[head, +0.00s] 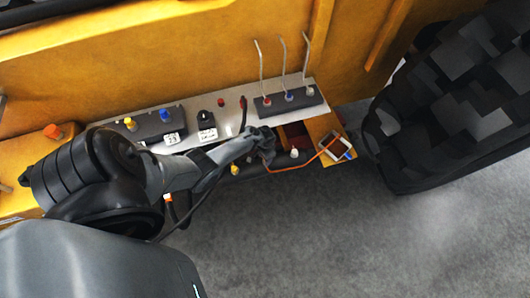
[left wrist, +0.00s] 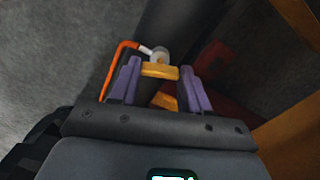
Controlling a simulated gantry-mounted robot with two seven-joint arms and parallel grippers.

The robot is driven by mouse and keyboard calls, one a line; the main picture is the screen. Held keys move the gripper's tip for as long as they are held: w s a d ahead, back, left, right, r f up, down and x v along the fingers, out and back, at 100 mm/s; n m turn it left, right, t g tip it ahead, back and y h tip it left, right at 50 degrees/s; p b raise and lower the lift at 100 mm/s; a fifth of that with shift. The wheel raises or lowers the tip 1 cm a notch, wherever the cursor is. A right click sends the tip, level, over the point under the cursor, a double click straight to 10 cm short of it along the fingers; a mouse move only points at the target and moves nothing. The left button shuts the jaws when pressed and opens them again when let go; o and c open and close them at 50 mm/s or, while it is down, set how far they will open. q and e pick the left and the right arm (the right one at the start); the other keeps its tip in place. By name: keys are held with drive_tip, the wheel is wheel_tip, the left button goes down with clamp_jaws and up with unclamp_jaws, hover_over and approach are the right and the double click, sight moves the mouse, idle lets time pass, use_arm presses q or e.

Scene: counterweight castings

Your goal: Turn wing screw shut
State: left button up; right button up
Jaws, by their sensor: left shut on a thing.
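The wing screw, with a yellow-orange wing (left wrist: 160,71), sits between the two purple fingers of my left gripper (left wrist: 159,76) in the left wrist view. The fingers are closed against the two ends of the wing. In the head view my left gripper (head: 266,148) is at the front edge of the grey control panel (head: 232,107), and it hides the screw there. A pale round fitting (left wrist: 160,54) with an orange hose (left wrist: 118,65) lies just beyond the wing. My right gripper is not in view.
Three upright levers (head: 283,68) stand on the panel to the right. Blue (head: 165,115) and yellow (head: 130,123) knobs are on the left. A small yellow-edged tray (head: 338,147) is right of my gripper. A dark patterned seat (head: 455,100) fills the right side; grey floor lies in front.

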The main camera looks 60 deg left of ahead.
use_arm(q)
drive_tip(key=shift+m, duration=1.6)
drive_tip(key=o, duration=1.1)
drive_tip(key=shift+c, duration=0.2)
wheel_tip(320, 180, up, 11)
drive_tip(key=p, duration=0.5)
drive_tip(key=shift+f, duration=0.1)
